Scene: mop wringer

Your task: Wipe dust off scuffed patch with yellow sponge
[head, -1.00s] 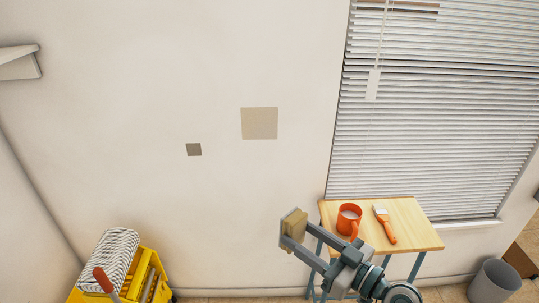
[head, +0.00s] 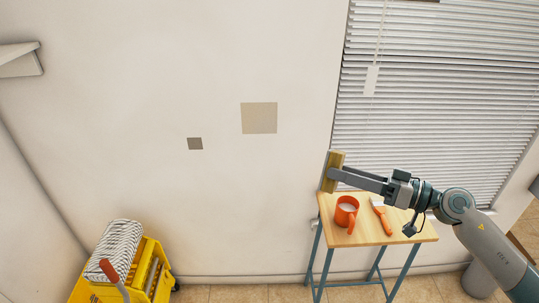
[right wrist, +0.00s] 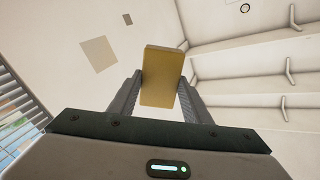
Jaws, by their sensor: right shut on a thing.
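The yellow sponge (head: 334,172) is held upright in my right gripper (head: 333,178), above the left edge of the small table and apart from the patches. The right wrist view shows the sponge (right wrist: 162,77) between the two fingers of the gripper (right wrist: 160,92). On the wall to the left are a larger beige patch (head: 259,118) and a smaller dark grey patch (head: 195,144). Both also show in the right wrist view, the beige patch (right wrist: 98,54) and the small one (right wrist: 127,19). I cannot tell for sure which is the scuffed one. My left gripper is not in view.
The wooden table (head: 385,233) holds an orange mug (head: 346,211) and an orange-handled brush (head: 381,214). A yellow mop bucket (head: 150,275) with a mop (head: 118,245) stands at lower left. Window blinds (head: 440,90) hang at right. The wall before the patches is clear.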

